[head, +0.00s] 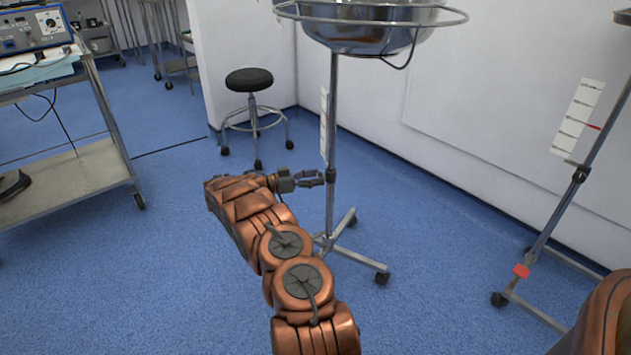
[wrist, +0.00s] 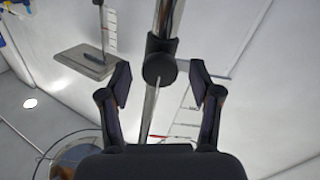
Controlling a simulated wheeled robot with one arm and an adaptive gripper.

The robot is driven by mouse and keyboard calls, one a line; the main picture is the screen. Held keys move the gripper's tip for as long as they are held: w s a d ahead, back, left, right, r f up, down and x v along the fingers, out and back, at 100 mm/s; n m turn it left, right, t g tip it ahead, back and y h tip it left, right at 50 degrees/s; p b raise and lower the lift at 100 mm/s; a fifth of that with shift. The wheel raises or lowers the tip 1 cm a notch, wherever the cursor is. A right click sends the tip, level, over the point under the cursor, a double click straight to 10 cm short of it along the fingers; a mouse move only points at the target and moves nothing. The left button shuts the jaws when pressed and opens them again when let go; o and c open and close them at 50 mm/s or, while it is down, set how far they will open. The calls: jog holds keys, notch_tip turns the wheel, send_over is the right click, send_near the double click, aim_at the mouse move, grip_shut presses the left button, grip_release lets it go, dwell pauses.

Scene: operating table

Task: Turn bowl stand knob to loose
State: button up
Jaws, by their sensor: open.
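The bowl stand (head: 334,120) is a thin metal pole on a wheeled base, with a steel bowl (head: 370,38) in a ring at its top. Its dark knob (head: 331,174) sits partway down the pole. My gripper (head: 318,178) is level with the knob, just left of the pole. In the wrist view, the round black knob (wrist: 159,70) appears between the two fingers of my gripper (wrist: 162,78). The fingers are open, with a visible gap on either side of the knob. I cannot tell how far the fingertips reach around it.
A second stand (head: 560,215) with a red marker is at the right. A black stool (head: 250,82) stands behind, near the wall. A metal cart (head: 75,175) carrying equipment is at the left.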

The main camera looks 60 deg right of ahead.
jog(key=shift+s+d, duration=0.15)
jog(key=c, duration=1.2)
jog(key=shift+o, duration=0.2)
